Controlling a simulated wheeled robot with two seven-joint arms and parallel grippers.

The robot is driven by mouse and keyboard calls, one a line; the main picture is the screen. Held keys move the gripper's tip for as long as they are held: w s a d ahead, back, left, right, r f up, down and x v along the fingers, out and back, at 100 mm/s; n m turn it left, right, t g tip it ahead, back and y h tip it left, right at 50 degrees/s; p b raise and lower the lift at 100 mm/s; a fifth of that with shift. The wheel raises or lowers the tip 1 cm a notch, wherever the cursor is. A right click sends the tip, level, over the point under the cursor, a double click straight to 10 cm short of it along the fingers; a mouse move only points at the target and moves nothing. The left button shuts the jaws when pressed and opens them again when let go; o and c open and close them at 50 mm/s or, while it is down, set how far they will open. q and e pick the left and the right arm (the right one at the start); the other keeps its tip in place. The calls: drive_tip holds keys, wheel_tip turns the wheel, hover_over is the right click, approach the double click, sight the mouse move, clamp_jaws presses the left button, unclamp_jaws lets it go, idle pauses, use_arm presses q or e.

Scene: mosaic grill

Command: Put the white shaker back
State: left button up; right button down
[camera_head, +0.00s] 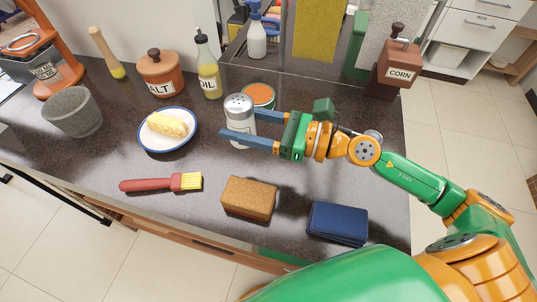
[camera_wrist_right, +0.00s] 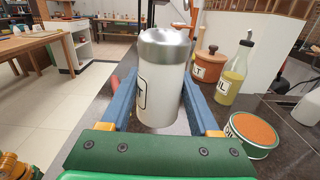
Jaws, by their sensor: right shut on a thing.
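The white shaker (camera_head: 238,106) with a silver perforated cap stands upright at the middle of the dark counter in the head view. My right gripper (camera_head: 240,125) reaches in from the right and is shut on it, one blue finger on each side of its body. In the right wrist view the shaker (camera_wrist_right: 165,85) fills the space between the fingers, with part of a label at its left side. I cannot tell whether its base touches the counter. My left gripper is not in view.
An orange-topped tin (camera_head: 259,94) stands close behind the shaker. An oil bottle (camera_head: 208,72), a salt pot (camera_head: 160,74) and a corn plate (camera_head: 147,146) stand to the left. A brush (camera_head: 160,183), a brown sponge (camera_head: 248,198) and a blue block (camera_head: 338,222) lie in front.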

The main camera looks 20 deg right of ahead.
drive_tip(key=w+d+f, duration=0.1)
drive_tip(key=f, duration=0.1)
drive_tip(key=w+d+f, duration=0.1)
drive_tip(key=d, duration=0.1)
drive_tip(key=w+d+f+b, duration=0.1)
drive_tip(key=d+f, duration=0.1)
drive_tip(key=shift+d+f, duration=0.15)
drive_tip(key=shift+f, duration=0.2)
drive_tip(key=f, duration=0.3)
drive_tip(key=shift+w+d+f+p, duration=0.1)
drive_tip(key=shift+d+f+p, duration=0.05)
drive_tip(key=shift+d+p, duration=0.2)
drive_tip(key=shift+f, duration=0.5)
drive_tip(key=c, duration=0.6)
unclamp_jaws()
drive_tip(key=shift+b, duration=0.3)
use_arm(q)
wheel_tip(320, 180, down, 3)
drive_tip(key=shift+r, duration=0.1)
use_arm(e)
drive_tip(key=o, duration=0.5)
